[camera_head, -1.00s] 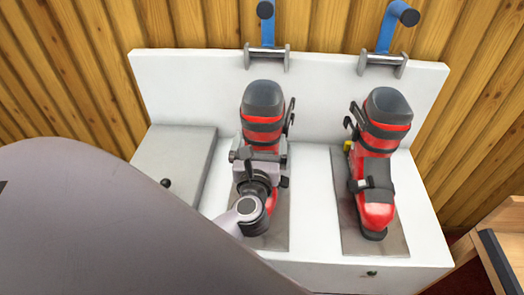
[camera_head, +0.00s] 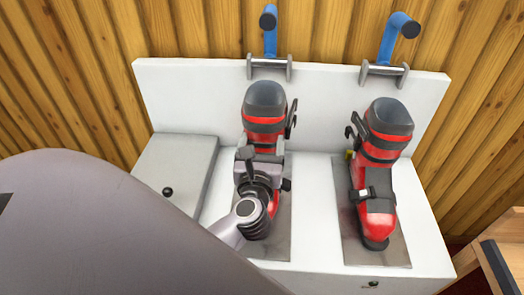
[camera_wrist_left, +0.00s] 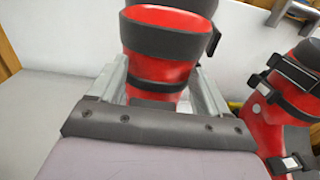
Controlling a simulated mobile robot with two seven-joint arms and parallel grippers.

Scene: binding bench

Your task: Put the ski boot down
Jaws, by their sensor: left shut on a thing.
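A red and dark grey ski boot (camera_head: 265,105) stands upright at the left metal plate (camera_head: 275,240) of the white bench. My left gripper (camera_head: 262,165) is shut on this boot from the front, and its body hides much of the boot's lower part. In the left wrist view the boot (camera_wrist_left: 165,45) rises between the two fingers (camera_wrist_left: 160,95). Whether its sole touches the plate is hidden. A second, similar boot (camera_head: 388,145) stands on the right metal plate (camera_head: 395,250); it also shows at the right of the left wrist view (camera_wrist_left: 290,90). My right gripper is not in view.
The white bench (camera_head: 325,175) has an upright back panel with blue-handled levers (camera_head: 270,35) and (camera_head: 392,35) above it. A grey lid with a black knob (camera_head: 168,191) lies to the left. A wooden piece (camera_head: 505,245) stands at the right edge.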

